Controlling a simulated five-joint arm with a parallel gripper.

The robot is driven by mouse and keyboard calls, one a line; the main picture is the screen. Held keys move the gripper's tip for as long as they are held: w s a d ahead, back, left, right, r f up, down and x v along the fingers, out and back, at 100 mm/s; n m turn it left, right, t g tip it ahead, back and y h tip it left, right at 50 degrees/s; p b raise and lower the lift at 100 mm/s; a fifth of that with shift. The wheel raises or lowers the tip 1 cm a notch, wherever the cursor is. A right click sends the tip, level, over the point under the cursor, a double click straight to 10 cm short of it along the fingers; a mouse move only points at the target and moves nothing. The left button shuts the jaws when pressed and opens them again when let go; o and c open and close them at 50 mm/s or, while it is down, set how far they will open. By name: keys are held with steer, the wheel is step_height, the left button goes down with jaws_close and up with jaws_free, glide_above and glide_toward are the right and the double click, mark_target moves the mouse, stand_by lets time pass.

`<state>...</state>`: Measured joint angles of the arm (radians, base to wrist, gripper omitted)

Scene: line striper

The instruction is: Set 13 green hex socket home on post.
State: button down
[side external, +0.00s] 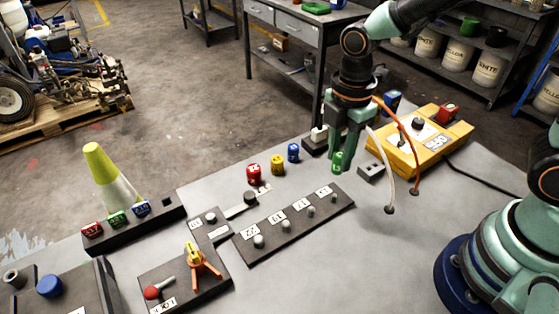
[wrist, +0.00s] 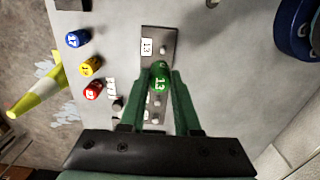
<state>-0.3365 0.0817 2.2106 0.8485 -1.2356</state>
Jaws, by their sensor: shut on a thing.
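My gripper (side external: 341,148) is shut on the green hex socket (side external: 337,161), which hangs upright above the bench at the far right end of the post rail. In the wrist view the socket (wrist: 160,80), marked 13, sits between the fingertips of my gripper (wrist: 156,73). The dark post rail (side external: 293,229) carries several short grey posts with white number labels. The post beside the label 13 (side external: 333,198) stands bare at the right end; it also shows in the wrist view (wrist: 164,48), just beyond the socket. The socket is apart from the post.
Red (side external: 254,174), yellow (side external: 277,165) and blue (side external: 293,153) sockets stand behind the rail. A small grey block (side external: 371,172) and a yellow case (side external: 420,139) lie to the right. An orange-legged tool (side external: 202,264) stands at the front left.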

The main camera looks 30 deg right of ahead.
steer(key=shift+s+d+f, duration=0.15)
steer(key=shift+s+f, duration=0.05)
steer(key=shift+s, duration=0.05)
glide_above(335, 195)
steer(key=shift+f, duration=2.75)
steer(key=shift+f, duration=1.7)
steer(key=shift+c, duration=1.1)
jaws_free()
steer(key=shift+r, duration=3.45)
